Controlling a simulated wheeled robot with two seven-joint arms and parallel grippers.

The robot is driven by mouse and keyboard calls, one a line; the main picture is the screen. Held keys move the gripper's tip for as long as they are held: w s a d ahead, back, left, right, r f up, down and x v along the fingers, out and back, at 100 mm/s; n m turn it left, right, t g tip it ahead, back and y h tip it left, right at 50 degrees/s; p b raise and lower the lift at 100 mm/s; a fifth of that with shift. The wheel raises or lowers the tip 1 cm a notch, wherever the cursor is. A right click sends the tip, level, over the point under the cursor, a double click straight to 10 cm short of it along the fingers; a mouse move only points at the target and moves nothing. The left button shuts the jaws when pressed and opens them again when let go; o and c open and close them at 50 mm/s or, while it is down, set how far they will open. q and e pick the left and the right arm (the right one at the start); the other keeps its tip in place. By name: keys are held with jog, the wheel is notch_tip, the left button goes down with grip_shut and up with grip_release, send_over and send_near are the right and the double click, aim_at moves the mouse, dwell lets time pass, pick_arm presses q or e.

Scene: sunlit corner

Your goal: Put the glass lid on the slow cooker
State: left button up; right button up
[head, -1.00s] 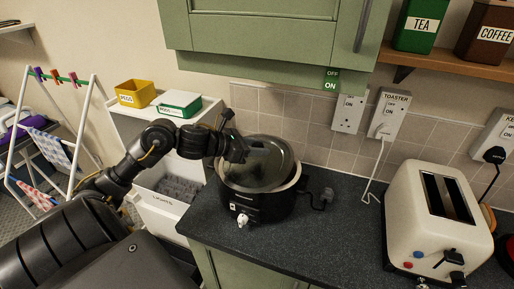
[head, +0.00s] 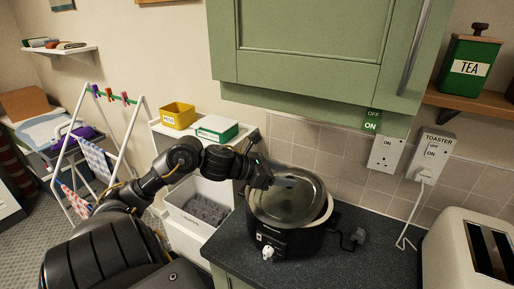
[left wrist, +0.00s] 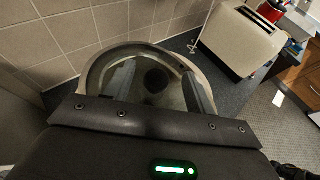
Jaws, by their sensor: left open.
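The black slow cooker (head: 285,243) stands on the dark worktop, with a pale rim (head: 329,210) showing at its right. The round glass lid (head: 292,208) lies over its top, and the rim shows unevenly around it. I cannot tell whether the lid is fully seated. My left gripper (head: 284,183) is at the lid's far left part, just over it. In the left wrist view the lid (left wrist: 152,104) lies beyond the two spread fingers (left wrist: 160,88), with a dark round spot, perhaps its knob, between them. The fingers appear empty. My right gripper is out of view.
A cream toaster (head: 470,250) stands to the right on the worktop (head: 365,262). A tiled wall and sockets are behind, with a green cupboard (head: 310,45) above. A white unit with yellow and green boxes (head: 217,128) and a drying rack stand left.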

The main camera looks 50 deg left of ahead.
pick_arm(q)
jog(key=b+v, duration=0.2)
jog(key=v, duration=0.5)
jog(key=shift+s+a+b, duration=0.15)
jog(key=shift+s+b, duration=0.2)
jog(key=shift+v, duration=0.85)
